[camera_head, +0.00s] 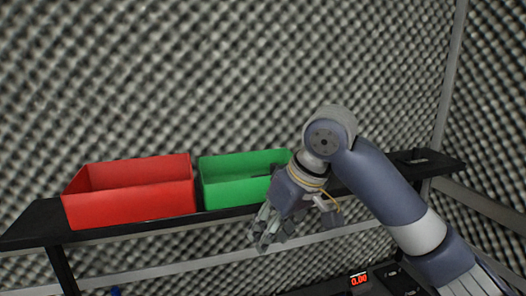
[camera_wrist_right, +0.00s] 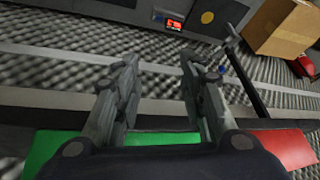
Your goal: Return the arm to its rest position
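My right arm comes in from the right in the head view. Its gripper (camera_head: 270,230) hangs in front of the black shelf, pointing down and to the left, just in front of the green bin's right part. In the right wrist view the two fingers of the right gripper (camera_wrist_right: 160,85) stand well apart with nothing between them, so it is open and empty. My left gripper is in neither view.
A red bin (camera_head: 130,208) and a green bin (camera_head: 230,190) stand on the black shelf (camera_head: 40,222). A dark item (camera_head: 412,160) lies at the shelf's right end. A red digital display (camera_head: 359,280) is below. The wrist view shows a cardboard box (camera_wrist_right: 282,27). Foam walls close the back.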

